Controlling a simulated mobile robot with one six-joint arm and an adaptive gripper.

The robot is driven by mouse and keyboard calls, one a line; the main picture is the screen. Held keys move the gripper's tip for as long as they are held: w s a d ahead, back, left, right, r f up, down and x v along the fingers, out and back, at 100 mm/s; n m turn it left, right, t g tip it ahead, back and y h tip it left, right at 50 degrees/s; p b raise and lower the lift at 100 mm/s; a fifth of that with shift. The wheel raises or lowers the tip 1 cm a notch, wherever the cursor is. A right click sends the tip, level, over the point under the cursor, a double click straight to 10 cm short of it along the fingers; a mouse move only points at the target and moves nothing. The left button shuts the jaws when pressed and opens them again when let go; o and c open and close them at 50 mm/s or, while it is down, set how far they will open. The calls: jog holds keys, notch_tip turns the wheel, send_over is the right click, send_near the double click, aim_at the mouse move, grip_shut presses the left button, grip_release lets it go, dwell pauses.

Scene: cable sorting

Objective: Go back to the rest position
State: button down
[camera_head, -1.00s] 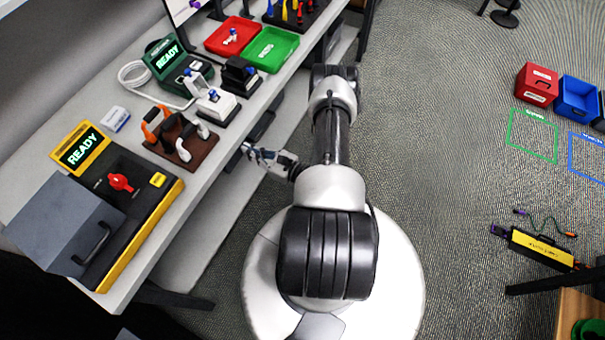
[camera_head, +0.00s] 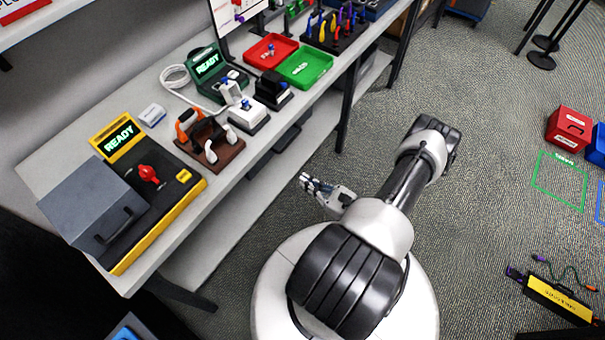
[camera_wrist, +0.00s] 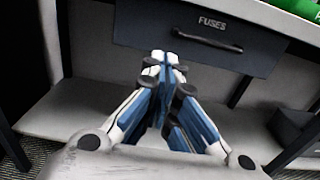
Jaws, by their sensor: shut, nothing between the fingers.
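My gripper (camera_head: 306,182) is shut and empty. In the head view it hangs over the floor, in front of the workbench (camera_head: 232,187) and apart from it, with its fingertips toward the bench. In the wrist view my gripper (camera_wrist: 162,58) shows its blue and white fingers closed together. Ahead of them is a dark drawer labelled FUSES (camera_wrist: 200,40) under the bench top. Nothing hangs from the fingers.
On the bench stand a yellow-black test station (camera_head: 165,200), a brown rack with plugs (camera_head: 213,150), a green-screen unit (camera_head: 213,68), a red tray (camera_head: 262,58) and a green tray (camera_head: 310,75). A yellow cable tester (camera_head: 560,300) lies on the floor at right. Open carpet lies between.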

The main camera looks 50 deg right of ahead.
jog(key=shift+s, duration=0.2)
jog(key=w+a+r+n+g+y, duration=0.45)
jog(key=r+n, duration=0.25)
jog(key=r, duration=0.2)
jog(key=w+a+r+n+g+y, duration=0.35)
jog(key=r+n+y, duration=0.25)
jog(key=r, duration=0.3)
jog(key=s+a+r+n+g+h, duration=0.1)
jog(key=s+a+r+n+g, duration=0.2)
jog(key=a+r+n+g, duration=0.6)
jog(key=s+a+r+n+t+h, duration=0.2)
jog(key=s+a+r+n+h, duration=0.2)
jog(key=s+r+n+h, duration=0.1)
jog(key=s+a+r+n+t+h, duration=0.1)
jog(key=s+a+r+n+h, duration=0.3)
jog(key=r+n, duration=0.4)
jog(key=shift+s+a+r+t+h, duration=0.2)
jog(key=shift+s+r+t+h, duration=0.2)
jog(key=shift+s+r+h, duration=0.5)
jog(key=c, duration=2.4)
grip_release()
jog(key=shift+w+f, duration=0.15)
